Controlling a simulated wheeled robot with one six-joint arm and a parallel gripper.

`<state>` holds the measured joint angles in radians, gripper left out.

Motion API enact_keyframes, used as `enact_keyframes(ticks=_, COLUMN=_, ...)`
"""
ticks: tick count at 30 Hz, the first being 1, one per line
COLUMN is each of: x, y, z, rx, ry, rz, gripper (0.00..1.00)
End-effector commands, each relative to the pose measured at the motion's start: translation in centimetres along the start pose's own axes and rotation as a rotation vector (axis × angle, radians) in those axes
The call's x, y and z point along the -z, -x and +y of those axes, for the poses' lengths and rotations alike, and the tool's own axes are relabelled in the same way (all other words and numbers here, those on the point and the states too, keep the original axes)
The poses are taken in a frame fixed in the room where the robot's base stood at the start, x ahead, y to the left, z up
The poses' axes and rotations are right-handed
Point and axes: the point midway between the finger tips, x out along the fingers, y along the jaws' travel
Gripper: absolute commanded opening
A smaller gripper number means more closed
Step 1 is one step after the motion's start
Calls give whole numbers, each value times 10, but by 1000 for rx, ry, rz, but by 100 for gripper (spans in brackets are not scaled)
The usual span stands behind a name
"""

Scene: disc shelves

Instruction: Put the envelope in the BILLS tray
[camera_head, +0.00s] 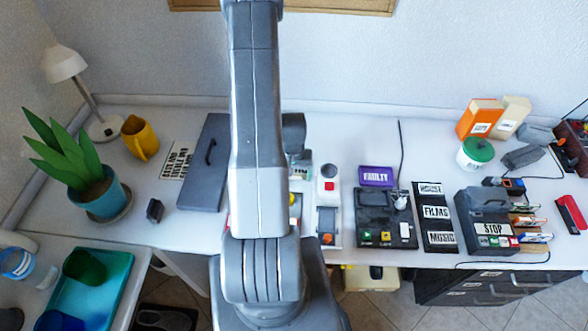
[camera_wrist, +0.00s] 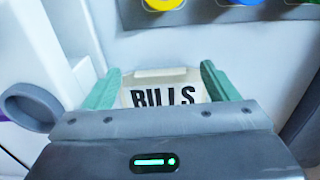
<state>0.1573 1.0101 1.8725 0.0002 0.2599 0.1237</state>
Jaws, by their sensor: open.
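In the wrist view a pale plate with the black word BILLS (camera_wrist: 163,97) lies between the two green fingers of my gripper (camera_wrist: 160,68). My gripper is open, with its fingers apart on either side of the word. I cannot tell whether the fingers touch anything, and the lower part of the plate is hidden by the gripper body. I cannot make out the envelope in either view. In the head view my arm covers the middle of the desk, and neither the BILLS word nor my fingertips can be made out there.
In the head view a grey case (camera_head: 205,165) lies left of my arm. A purple FAULTY box (camera_head: 376,176) and a STOP device (camera_head: 487,222) stand right.

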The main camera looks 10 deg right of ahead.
Motion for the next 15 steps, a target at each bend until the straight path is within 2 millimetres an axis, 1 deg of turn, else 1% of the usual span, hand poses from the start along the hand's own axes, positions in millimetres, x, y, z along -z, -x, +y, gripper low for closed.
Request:
enact_keyframes(ticks=6, x=0, y=0, z=0, rx=0, ry=0, rz=1, gripper=80)
enact_keyframes(ticks=8, x=0, y=0, z=0, rx=0, ry=0, rz=1, gripper=68)
enact_keyframes(ticks=9, x=0, y=0, z=0, rx=0, ry=0, rz=1, gripper=60)
enact_keyframes(ticks=13, x=0, y=0, z=0, rx=0, ry=0, rz=1, gripper=35)
enact_keyframes(ticks=14, x=0, y=0, z=0, rx=0, ry=0, rz=1, gripper=32)
enact_keyframes(ticks=15, x=0, y=0, z=0, rx=0, ry=0, rz=1, gripper=32)
